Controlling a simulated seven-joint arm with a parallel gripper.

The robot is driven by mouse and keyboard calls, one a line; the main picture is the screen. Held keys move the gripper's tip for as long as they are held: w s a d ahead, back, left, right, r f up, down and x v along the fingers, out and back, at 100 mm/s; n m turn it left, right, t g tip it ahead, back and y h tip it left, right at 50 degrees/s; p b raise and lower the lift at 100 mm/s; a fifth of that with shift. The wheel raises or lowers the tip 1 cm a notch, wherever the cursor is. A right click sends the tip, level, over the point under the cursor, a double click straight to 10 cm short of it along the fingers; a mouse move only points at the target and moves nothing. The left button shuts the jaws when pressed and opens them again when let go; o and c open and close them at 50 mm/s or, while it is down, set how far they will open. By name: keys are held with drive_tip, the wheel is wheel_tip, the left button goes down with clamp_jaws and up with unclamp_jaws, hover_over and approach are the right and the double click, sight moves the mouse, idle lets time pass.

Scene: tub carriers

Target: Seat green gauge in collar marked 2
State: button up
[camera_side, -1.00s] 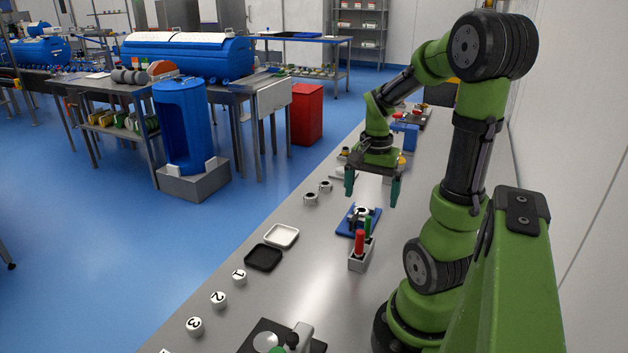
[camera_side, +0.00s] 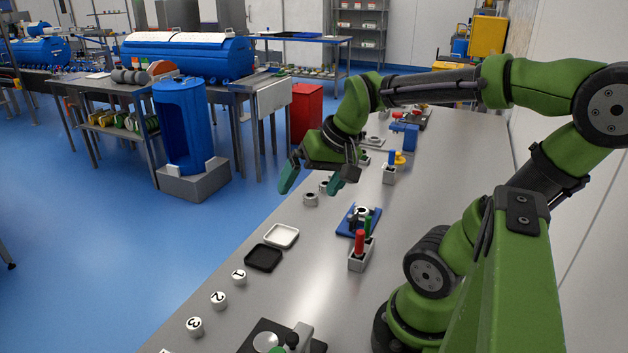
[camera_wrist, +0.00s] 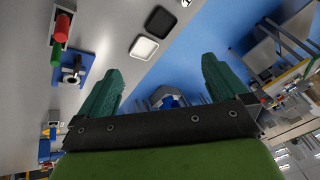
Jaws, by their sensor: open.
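The green gauge (camera_side: 368,226) stands beside a red one (camera_side: 360,240) in a grey holder (camera_side: 358,262). In the wrist view the green gauge (camera_wrist: 56,54) shows at the upper left, beside the red one. A white round piece marked 2 (camera_side: 218,299) sits near the bench's left edge, between pieces marked 1 (camera_side: 239,276) and 3 (camera_side: 195,325). I cannot tell whether these pieces are hollow. My gripper (camera_side: 312,187) is open and empty, tilted above the bench's left edge, beyond the holder. Its two teal fingers (camera_wrist: 162,68) are wide apart in the wrist view.
A blue fixture (camera_side: 347,225) with a metal ring stands just behind the holder. A white tray (camera_side: 296,237) and a black tray (camera_side: 262,258) lie left of it. A black plate (camera_side: 312,346) is at the near end.

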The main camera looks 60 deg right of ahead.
drive_tip(key=s+a+r+n+t+y, duration=0.1)
drive_tip(key=a+n, duration=0.3)
drive_tip(key=a, duration=0.5)
drive_tip(key=shift+a+r+t+y, duration=0.15)
drive_tip(key=shift+a+t+y, duration=0.05)
drive_tip(key=shift+t+y, duration=0.25)
drive_tip(key=shift+s+a+r+n, duration=0.1)
drive_tip(key=shift+a+r+n, duration=0.1)
drive_tip(key=shift+a+n, duration=0.15)
drive_tip(key=shift+c, duration=1.1)
drive_tip(key=c, duration=0.8)
